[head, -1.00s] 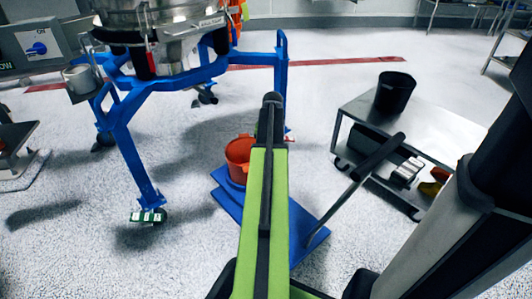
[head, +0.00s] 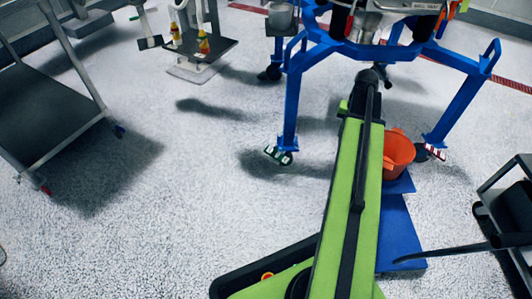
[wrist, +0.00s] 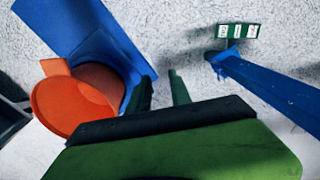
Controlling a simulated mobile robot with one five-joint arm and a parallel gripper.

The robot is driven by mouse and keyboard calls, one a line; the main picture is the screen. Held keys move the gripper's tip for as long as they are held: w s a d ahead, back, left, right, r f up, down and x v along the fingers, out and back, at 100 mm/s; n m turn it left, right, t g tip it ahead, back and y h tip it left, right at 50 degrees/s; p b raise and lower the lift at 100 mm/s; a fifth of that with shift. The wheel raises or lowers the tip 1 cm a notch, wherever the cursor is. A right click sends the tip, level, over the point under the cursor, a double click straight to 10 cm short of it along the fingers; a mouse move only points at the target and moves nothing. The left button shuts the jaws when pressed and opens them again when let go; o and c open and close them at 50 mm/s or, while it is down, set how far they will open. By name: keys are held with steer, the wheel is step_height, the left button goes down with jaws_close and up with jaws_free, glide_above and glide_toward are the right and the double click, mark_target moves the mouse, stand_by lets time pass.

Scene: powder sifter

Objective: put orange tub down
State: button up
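The orange tub (head: 398,152) stands on a low blue platform (head: 400,235), just right of my arm in the head view. In the wrist view the tub (wrist: 75,98) is at left, with a tab on its rim, over the blue platform (wrist: 75,25). My gripper (wrist: 162,80) shows two dark green fingers with a gap between them and nothing in the gap but floor. The tub is outside the gap, to the left of the left finger. The far end of my gripper is mostly hidden behind my arm in the head view.
A blue frame (head: 292,100) on casters carries a steel machine (head: 365,22); one leg (wrist: 260,80) shows at right in the wrist view. A grey cart (head: 45,110) stands at left and another cart (head: 510,185) at right. The floor at left-centre is clear.

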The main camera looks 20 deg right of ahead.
steer(key=w+a+n, duration=0.2)
steer(key=a+n, duration=0.2)
steer(key=a, duration=1.6)
steer(key=w+a+n, duration=0.3)
steer(key=a+n, duration=0.1)
steer(key=a, duration=1.7)
steer(key=shift+w+a+n, duration=0.15)
steer(key=shift+w+n, duration=0.05)
steer(key=shift+n, duration=0.2)
step_height(320, 180, up, 41)
steer(key=p, duration=4)
steer(key=shift+f+p, duration=0.2)
steer(key=shift+p, duration=0.15)
